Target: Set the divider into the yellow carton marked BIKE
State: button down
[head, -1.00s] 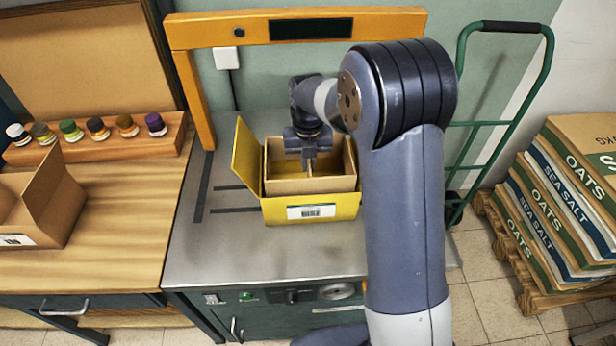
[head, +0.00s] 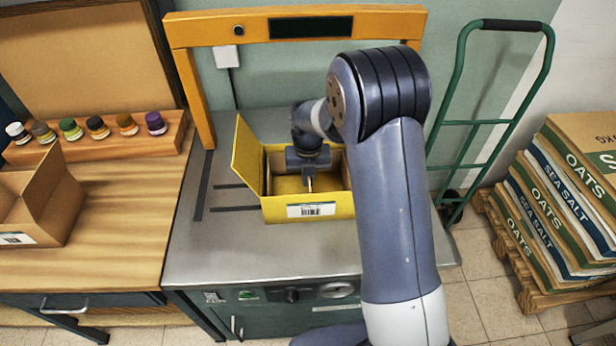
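The yellow carton (head: 270,212) stands open on the grey metal bench top, with one flap raised at its left. A white barcode label is on its front; I cannot read any name on it. The cardboard divider (head: 312,184) is low inside the carton, with its top near or below the carton's rim. My gripper (head: 308,178) points down into the carton and appears shut on the divider's middle wall. The fingertips are small, and my wrist and arm hide part of the divider and the carton's right side.
An orange frame (head: 195,100) arches over the bench. An open brown carton (head: 50,205) and a wooden rack (head: 110,150) of small jars stand on the wooden table at left. A green hand truck (head: 462,120) and stacked sacks (head: 575,200) are at right. The bench front is clear.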

jog(key=shift+f, duration=0.35)
jog(key=c, duration=1.6)
grip_release()
jog(key=shift+r, duration=0.15)
notch_tip(320, 180, up, 13)
jog(key=shift+r, duration=0.1)
